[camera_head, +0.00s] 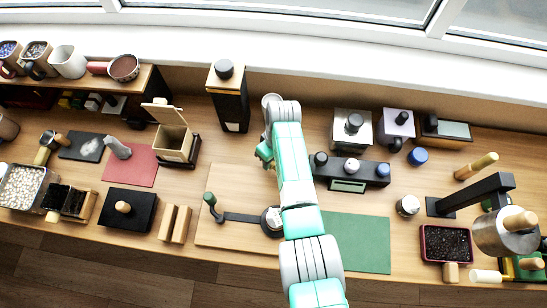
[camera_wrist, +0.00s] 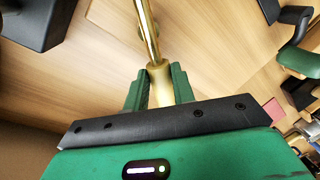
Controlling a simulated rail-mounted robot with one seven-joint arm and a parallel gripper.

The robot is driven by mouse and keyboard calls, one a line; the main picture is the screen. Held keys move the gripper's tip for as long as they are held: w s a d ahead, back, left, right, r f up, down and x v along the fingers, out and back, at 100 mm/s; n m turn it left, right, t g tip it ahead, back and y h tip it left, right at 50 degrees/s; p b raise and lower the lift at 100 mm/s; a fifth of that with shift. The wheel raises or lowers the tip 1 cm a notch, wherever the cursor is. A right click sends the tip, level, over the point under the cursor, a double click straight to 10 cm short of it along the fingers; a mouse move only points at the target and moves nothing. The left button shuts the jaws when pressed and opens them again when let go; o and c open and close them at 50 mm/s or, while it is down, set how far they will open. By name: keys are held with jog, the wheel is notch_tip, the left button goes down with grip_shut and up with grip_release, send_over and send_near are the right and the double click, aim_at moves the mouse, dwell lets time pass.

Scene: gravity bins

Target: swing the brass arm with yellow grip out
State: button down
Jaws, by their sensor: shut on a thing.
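The brass arm (camera_wrist: 148,27) shows in the wrist view as a shiny rod running up and away from my gripper. Its pale yellow grip (camera_wrist: 157,70) is at the near end, between the two green fingers. My gripper (camera_wrist: 158,88) is shut on that grip. In the head view my gripper (camera_head: 265,154) is over the back middle of the wooden bench, mostly covered by my own arm. The brass arm cannot be made out there, and its pivot is hidden.
A black lever with a green handle (camera_head: 211,202) lies left of my arm. A black block with knobs (camera_head: 350,170) stands close on the right. A tall black box (camera_head: 229,95) stands behind to the left. A green mat (camera_head: 357,243) lies bare at the front right.

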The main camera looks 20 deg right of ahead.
jog(key=c, duration=1.2)
grip_release()
jog(key=shift+o, duration=0.2)
jog(key=shift+r, duration=0.15)
notch_tip(320, 180, up, 7)
jog(key=d+p, duration=0.1)
jog(key=shift+w+d+r, duration=0.2)
jog(key=shift+w, duration=0.1)
